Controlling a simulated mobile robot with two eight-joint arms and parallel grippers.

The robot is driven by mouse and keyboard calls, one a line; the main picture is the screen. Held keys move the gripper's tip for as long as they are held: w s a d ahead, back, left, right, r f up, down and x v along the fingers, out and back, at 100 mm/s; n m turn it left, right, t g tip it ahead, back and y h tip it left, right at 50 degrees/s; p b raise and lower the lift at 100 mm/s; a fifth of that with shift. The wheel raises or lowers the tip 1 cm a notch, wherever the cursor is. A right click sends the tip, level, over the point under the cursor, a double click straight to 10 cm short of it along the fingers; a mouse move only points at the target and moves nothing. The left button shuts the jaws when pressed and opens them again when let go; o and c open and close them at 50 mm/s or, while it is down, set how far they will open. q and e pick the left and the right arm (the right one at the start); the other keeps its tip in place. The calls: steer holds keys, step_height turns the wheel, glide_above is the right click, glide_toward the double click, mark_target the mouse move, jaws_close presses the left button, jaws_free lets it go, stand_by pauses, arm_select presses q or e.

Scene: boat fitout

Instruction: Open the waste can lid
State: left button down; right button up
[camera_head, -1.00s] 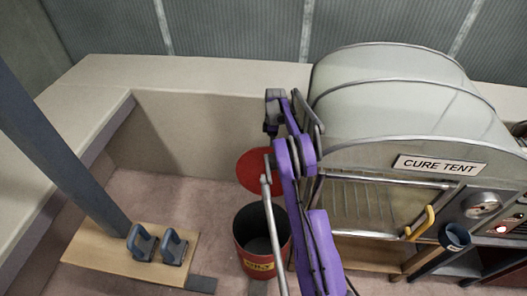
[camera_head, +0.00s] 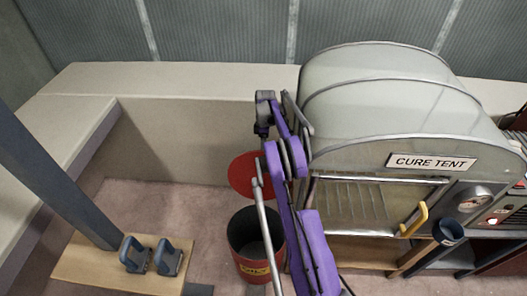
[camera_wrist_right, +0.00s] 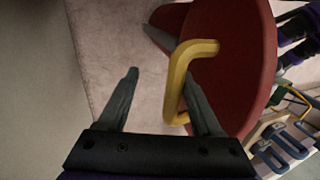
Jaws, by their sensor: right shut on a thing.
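The red waste can (camera_head: 247,266) stands on the floor with a yellow label on its front. Its mouth is uncovered and the dark inside shows. The round red lid (camera_head: 245,172) stands raised behind the mouth, partly hidden by my purple right arm. In the right wrist view the lid (camera_wrist_right: 235,65) fills the upper right, with a yellow bar handle (camera_wrist_right: 177,80) on it. My right gripper (camera_wrist_right: 160,76) is at this handle and shut on it, the handle lying by the right-hand finger. My left gripper is not in view.
The cure tent (camera_head: 385,110) stands close on the right, with a yellow handle (camera_head: 415,220) on its front. A wooden board (camera_head: 85,265) with two grey-blue handled objects (camera_head: 150,256) lies at lower left. A low beige wall (camera_head: 185,140) runs behind.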

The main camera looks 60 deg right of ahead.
steer(key=shift+f, duration=0.1)
steer(key=p+v, duration=0.7)
steer(key=v, duration=0.4)
steer(key=shift+a, duration=0.1)
stand_by(0.4)
